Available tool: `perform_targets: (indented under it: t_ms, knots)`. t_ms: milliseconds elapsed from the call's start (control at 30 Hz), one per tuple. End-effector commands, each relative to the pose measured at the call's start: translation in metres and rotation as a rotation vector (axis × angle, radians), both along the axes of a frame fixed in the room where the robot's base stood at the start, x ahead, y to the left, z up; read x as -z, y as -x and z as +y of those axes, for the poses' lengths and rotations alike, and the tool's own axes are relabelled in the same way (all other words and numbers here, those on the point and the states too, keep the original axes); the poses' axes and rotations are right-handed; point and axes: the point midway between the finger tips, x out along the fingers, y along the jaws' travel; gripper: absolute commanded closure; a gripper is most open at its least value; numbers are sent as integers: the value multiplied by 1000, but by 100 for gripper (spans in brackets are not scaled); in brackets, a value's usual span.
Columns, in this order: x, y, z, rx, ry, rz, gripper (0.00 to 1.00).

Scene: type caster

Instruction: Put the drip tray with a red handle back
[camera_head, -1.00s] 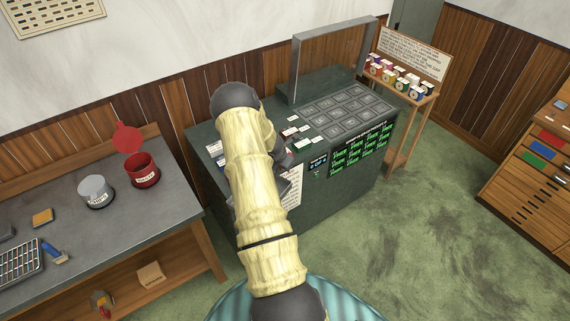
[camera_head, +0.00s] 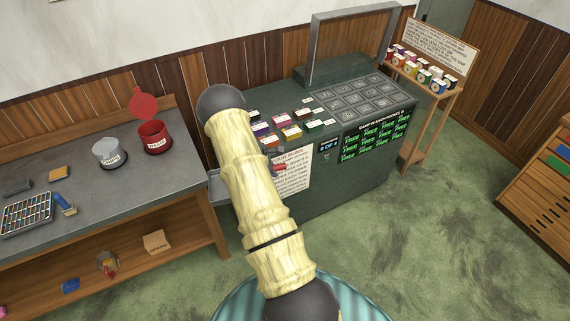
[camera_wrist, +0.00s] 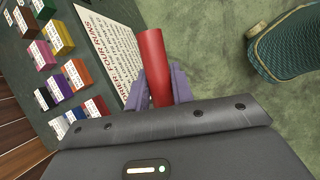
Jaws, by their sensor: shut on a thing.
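My gripper (camera_wrist: 158,88) is shut on the red handle (camera_wrist: 152,50), with a purple finger on each side of it in the wrist view. The handle's red end (camera_head: 279,167) also shows just right of my arm in the head view, in front of the green cabinet's white notice. The tray body cannot be made out for sure; my arm and gripper hide much of that area. A pale grey flat piece (camera_head: 216,188) shows left of my arm beside the cabinet, and I cannot tell whether it is part of the tray.
The dark green cabinet (camera_head: 345,185) carries coloured boxes and a grid of round-marked pockets on top. A grey bench (camera_head: 80,210) with a red tin (camera_head: 154,138) and a grey tin (camera_head: 109,153) stands at left. A small wooden stand (camera_head: 412,130) is at right. The green floor in front is open.

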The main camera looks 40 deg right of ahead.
Motion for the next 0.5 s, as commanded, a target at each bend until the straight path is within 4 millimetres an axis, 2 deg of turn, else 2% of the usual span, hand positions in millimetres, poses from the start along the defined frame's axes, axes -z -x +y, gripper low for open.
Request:
perform_targets:
  t_ms: [33, 167, 267, 500]
  knots:
    - [9, -4, 13, 33, -4, -3, 100]
    - [24, -10, 49, 146, -16, -6, 100]
    - [38, -13, 85, 255, -27, -8, 100]
    - [73, -9, 189, 549, -46, -5, 100]
